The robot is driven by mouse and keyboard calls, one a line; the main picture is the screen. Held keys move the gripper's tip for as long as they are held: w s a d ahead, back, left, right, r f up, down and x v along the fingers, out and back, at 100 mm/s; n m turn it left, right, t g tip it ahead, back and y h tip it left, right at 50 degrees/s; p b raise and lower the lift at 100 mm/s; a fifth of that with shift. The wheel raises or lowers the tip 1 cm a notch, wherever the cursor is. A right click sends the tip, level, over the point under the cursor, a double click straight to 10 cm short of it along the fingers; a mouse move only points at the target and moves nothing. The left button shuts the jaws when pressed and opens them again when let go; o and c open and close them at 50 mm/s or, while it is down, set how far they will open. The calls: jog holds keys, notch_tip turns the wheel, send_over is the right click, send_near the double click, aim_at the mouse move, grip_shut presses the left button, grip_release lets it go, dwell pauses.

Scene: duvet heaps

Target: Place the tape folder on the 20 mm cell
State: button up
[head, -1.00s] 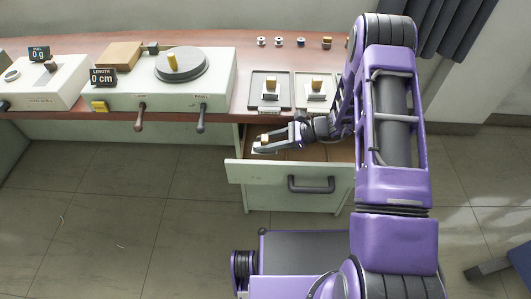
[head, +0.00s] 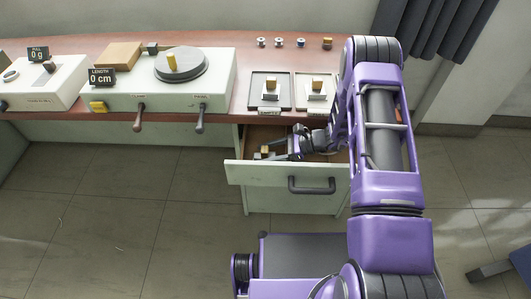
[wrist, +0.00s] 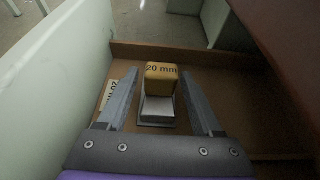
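The tape folder, a tan block (wrist: 161,78) marked "20 mm" on a small grey metal base (wrist: 157,110), is in the open drawer. Its tan top also shows small in the head view (head: 265,149). My gripper (wrist: 159,74) is down in the drawer, with one finger on each side of the folder. Narrow gaps show between the fingers and the folder, so it looks open around it. A pale label (wrist: 108,96) reading "20 mm" lies on the brown drawer floor, left of the left finger. The cell's borders are hard to make out.
The drawer's pale front wall (head: 240,174) and the table edge rise close around my gripper. Two trays (head: 255,90) (head: 326,105) with tan-topped stands are on the table above. A white machine with a turntable (head: 181,67) stands left. Several small spools sit behind.

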jog(key=shift+r, duration=0.15)
jog(key=shift+d+r+p, duration=0.1)
jog(key=shift+r+p, duration=0.05)
jog(key=shift+p, duration=0.15)
jog(key=v, duration=1.2)
